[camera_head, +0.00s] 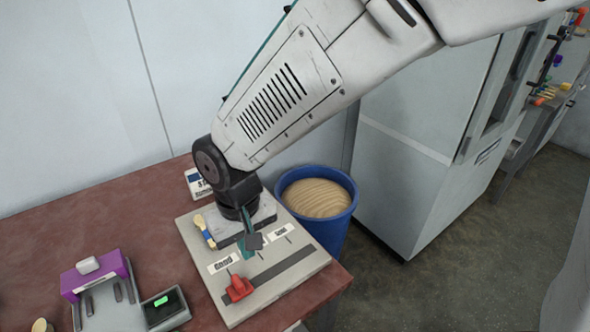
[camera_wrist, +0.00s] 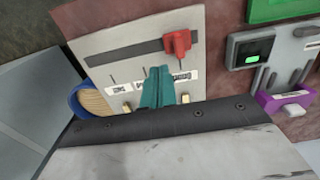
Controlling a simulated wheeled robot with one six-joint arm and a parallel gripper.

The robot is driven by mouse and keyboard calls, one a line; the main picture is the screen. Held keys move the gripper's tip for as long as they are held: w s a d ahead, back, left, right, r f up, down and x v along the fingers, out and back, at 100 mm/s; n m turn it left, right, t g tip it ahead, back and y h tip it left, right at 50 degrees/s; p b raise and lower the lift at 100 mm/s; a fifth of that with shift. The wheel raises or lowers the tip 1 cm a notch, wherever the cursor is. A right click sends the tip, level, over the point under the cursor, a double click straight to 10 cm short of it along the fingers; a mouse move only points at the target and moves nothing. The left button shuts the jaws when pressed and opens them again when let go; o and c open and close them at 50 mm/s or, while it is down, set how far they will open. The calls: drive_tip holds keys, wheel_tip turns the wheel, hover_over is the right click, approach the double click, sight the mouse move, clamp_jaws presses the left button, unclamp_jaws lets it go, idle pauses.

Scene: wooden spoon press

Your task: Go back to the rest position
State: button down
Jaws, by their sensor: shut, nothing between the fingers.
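My gripper (camera_head: 249,240) is shut and empty. Its teal fingers point down over the light grey panel (camera_head: 295,278) on the table; whether they touch it I cannot tell. In the wrist view the closed fingers (camera_wrist: 157,84) stand in front of the row of labels. The knob also shows in the wrist view (camera_wrist: 177,43), apart from the fingers. A small wood-coloured and blue piece (camera_head: 204,231) is partly visible beside a grey block under my wrist.
A blue bin (camera_head: 334,232) with wood-coloured contents stands right of the table (camera_head: 60,225). A purple device (camera_head: 95,276) and a small box with a green display (camera_head: 164,306) are at the left front. A tall grey cabinet (camera_head: 405,150) stands at the right, with open floor beyond.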

drive_tip(key=shift+d, duration=0.1)
drive_tip(key=s+d+r+m, duration=0.2)
drive_tip(key=d+r, duration=0.3)
drive_tip(key=d, duration=0.6)
drive_tip(key=s+d+r+m+t, duration=0.1)
drive_tip(key=s+d+r, duration=0.3)
drive_tip(key=d, duration=0.7)
drive_tip(key=s+d+r+m, duration=0.3)
drive_tip(key=s+d+r, duration=0.1)
drive_tip(key=d, duration=0.8)
drive_tip(key=shift+s+r+m, duration=0.3)
drive_tip(key=shift+r+m, duration=0.1)
drive_tip(key=shift+r, duration=0.45)
drive_tip(key=shift+a, duration=0.15)
idle(1.2)
